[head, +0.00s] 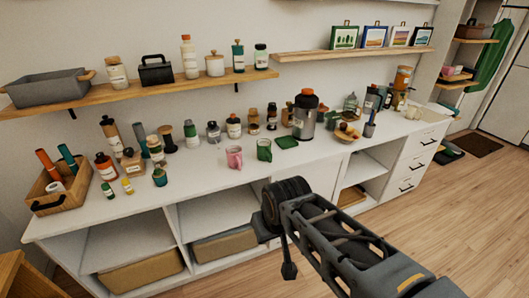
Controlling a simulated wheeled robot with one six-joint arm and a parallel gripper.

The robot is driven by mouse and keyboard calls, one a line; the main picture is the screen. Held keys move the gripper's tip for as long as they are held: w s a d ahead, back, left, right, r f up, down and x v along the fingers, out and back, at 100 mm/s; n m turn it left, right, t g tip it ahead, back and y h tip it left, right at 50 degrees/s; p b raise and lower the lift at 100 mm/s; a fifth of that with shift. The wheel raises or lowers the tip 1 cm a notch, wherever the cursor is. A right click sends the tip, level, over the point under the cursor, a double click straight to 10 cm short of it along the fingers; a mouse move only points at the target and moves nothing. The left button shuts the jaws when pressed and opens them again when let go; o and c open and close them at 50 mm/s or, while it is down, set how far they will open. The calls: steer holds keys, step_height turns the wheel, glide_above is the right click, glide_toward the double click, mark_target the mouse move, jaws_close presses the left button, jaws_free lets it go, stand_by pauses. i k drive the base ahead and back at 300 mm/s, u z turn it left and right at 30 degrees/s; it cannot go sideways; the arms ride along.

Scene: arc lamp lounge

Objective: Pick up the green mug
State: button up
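The green mug (264,150) stands upright on the white counter (210,182), near its front edge and left of the counter's middle. A pink mug (234,157) stands just left of it, with a small gap. A flat dark green item (287,142) lies just right of it. My arm reaches in from the lower right, in front of the counter and below the green mug. A narrow dark part at its end, perhaps my gripper (289,270), hangs down, apart from the mug. Its fingers cannot be made out.
Bottles and jars crowd the counter behind the mugs. A large grey canister (305,116) stands behind and right of the green mug. A wooden box (55,190) sits at the left end. A wooden shelf (135,92) hangs above. The counter strip before the mugs is clear.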

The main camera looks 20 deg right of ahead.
mark_target(266, 153)
steer(key=k, duration=0.6)
steer(key=u, duration=0.45)
steer(key=i, duration=1.95)
steer(key=z, duration=0.75)
